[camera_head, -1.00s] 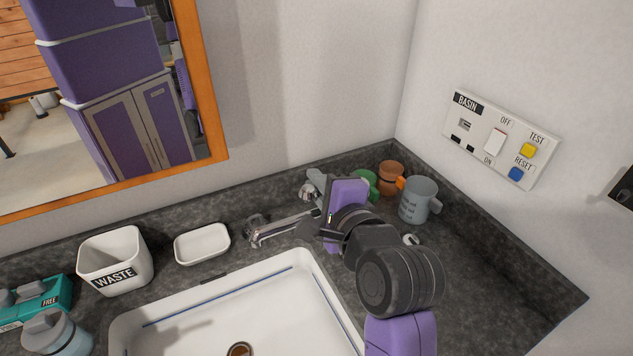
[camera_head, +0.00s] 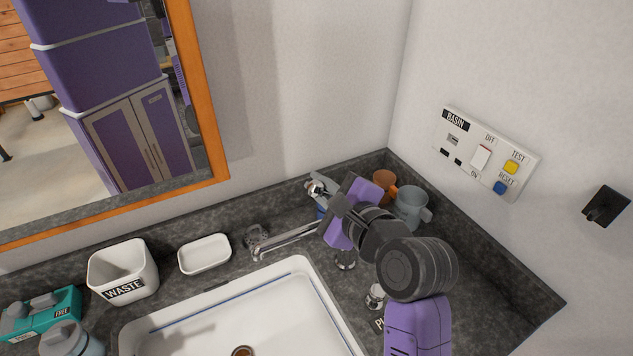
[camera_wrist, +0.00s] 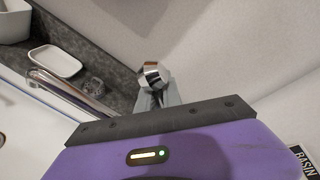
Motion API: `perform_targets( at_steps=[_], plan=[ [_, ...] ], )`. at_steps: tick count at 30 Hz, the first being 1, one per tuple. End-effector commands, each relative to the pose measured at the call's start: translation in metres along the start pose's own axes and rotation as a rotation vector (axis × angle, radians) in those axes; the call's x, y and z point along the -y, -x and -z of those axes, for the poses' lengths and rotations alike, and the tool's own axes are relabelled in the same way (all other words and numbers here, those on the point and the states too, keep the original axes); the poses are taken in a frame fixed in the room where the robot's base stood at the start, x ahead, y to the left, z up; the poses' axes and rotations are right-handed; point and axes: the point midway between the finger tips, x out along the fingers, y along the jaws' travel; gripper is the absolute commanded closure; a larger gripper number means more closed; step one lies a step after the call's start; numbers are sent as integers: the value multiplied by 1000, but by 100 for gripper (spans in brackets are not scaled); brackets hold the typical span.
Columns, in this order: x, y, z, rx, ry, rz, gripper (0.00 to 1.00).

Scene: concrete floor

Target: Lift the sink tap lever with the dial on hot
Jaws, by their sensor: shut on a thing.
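My gripper (camera_head: 319,186) is above the counter behind the sink. In the wrist view, my gripper's grey fingers (camera_wrist: 157,100) are shut on a rounded chrome piece (camera_wrist: 152,74), which looks like the tap lever. The chrome piece also shows at the fingertips in the head view (camera_head: 313,190). The wrist hides its lower part. I cannot make out the dial or its hot setting.
Small chrome fittings (camera_head: 375,296) stand on the counter right of the sink (camera_head: 230,309). A brown mug (camera_head: 384,182) and a grey mug (camera_head: 411,207) stand close behind my wrist. A soap dish (camera_head: 204,254) and waste bin (camera_head: 123,274) are to the left.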

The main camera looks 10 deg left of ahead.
Motion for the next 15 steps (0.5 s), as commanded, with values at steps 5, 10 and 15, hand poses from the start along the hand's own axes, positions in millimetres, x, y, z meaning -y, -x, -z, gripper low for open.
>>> perform_targets(
  at_steps=[5,10,15],
  plan=[
    [0,0,0,-1,1,0,100],
    [0,0,0,-1,2,1,68],
    [0,0,0,0,3,1,68]
  ],
)
